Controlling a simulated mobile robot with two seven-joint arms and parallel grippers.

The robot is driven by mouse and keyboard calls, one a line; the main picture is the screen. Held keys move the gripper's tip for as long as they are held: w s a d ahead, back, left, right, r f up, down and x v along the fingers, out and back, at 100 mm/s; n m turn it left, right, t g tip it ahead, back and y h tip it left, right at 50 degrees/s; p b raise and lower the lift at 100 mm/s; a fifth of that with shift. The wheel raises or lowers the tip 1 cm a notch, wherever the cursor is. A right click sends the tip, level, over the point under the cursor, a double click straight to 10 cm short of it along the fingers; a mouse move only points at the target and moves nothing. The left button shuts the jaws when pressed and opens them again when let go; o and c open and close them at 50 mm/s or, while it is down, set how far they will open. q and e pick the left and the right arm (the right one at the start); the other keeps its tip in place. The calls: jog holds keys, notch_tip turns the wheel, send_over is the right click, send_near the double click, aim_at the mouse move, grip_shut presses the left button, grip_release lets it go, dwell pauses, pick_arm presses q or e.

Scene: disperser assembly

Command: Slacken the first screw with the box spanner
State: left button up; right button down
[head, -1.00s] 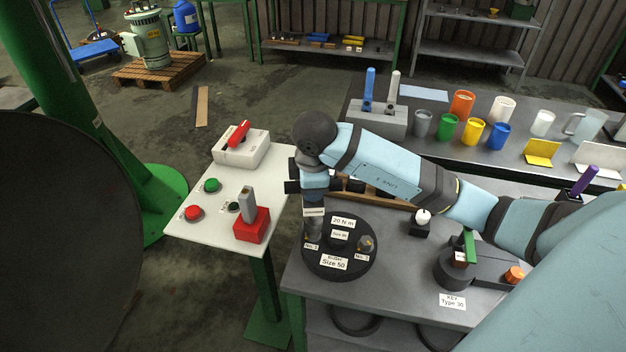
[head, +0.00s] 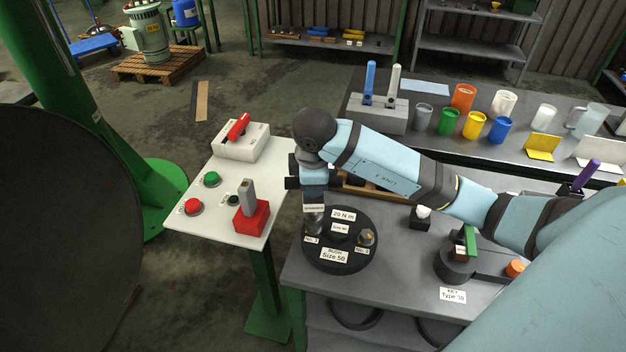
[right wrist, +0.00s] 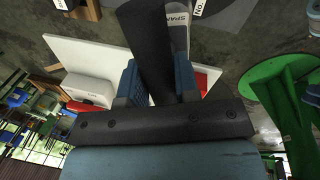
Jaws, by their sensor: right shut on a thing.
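The black round disc (head: 318,262) on the grey bench bears labels reading "20 N m", "Size 50" and screw numbers. One screw (head: 366,238) shows on its right side. My right gripper (head: 313,186) points down over the disc's left side and is shut on the box spanner (head: 313,220), which stands about upright near the left number label. The screw under the spanner is hidden, so I cannot tell whether it is seated. In the right wrist view, the blue fingers (right wrist: 160,84) sit either side of a dark shaft and a grey part labelled "SPAN". My left gripper is not in view.
A white table (head: 214,221) to the left carries green and red buttons, a red block (head: 251,218) and a white box with a red handle (head: 240,140). Right of the disc stands a dark key fixture (head: 455,265). Coloured cups (head: 462,97) stand on the bench behind.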

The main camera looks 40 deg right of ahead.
jog(key=shift+f+b, duration=0.8)
jog(key=shift+f, duration=0.4)
jog(key=n+y, duration=0.1)
jog(key=n, duration=0.4)
jog(key=n+y, duration=0.1)
jog(key=n, duration=0.5)
jog(key=shift+r, duration=0.1)
dwell(0.4)
